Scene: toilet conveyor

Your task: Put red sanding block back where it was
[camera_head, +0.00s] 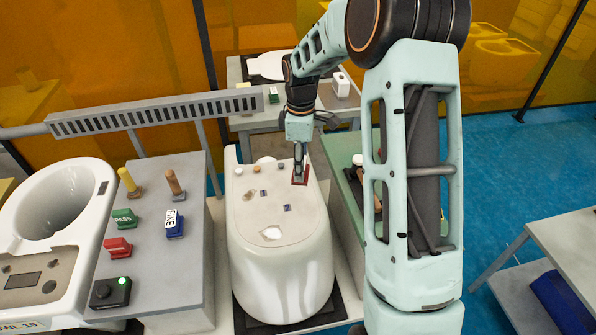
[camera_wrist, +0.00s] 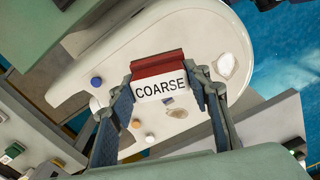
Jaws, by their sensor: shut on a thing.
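The red sanding block (camera_wrist: 158,80) carries a white label reading COARSE in the wrist view. My gripper (camera_wrist: 165,90) is shut on it, one finger at each side. I cannot tell whether the block touches the white surface.
On the left, a grey table (camera_head: 190,285) holds a blue FINE block (camera_head: 175,224), a green PASS stamp (camera_head: 124,218), a red stamp (camera_head: 117,247), wooden-handled tools and a button box (camera_head: 110,293). A toilet bowl (camera_head: 50,215) stands further left. Small spots dot the white piece.

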